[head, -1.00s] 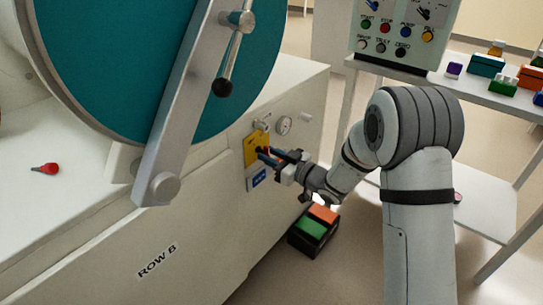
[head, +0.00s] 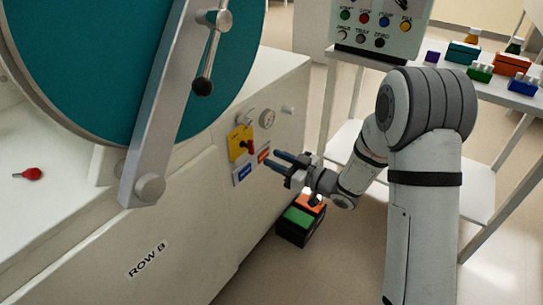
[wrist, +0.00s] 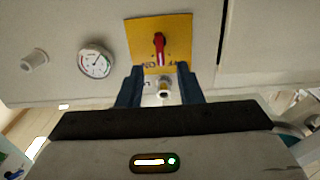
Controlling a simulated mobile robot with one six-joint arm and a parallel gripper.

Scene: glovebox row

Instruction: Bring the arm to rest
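My gripper (head: 275,158) is in front of the white cabinet's side panel, apart from it. In the wrist view its two dark blue fingers (wrist: 158,88) stand apart with nothing held between them. A red switch handle (head: 249,146) on a yellow plate (head: 236,142) is just beyond the fingertips. In the wrist view the red handle (wrist: 159,46) is above the fingers, and a small round fitting (wrist: 163,87) shows in the gap between them. My arm is bent, reaching left from the right side.
A gauge (head: 267,118) and a large teal door (head: 100,60) with a metal bar are on the cabinet. A box with green and orange tops (head: 299,218) stands on the floor below my gripper. A control panel (head: 380,30) and a shelf with coloured boxes (head: 480,72) are at right.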

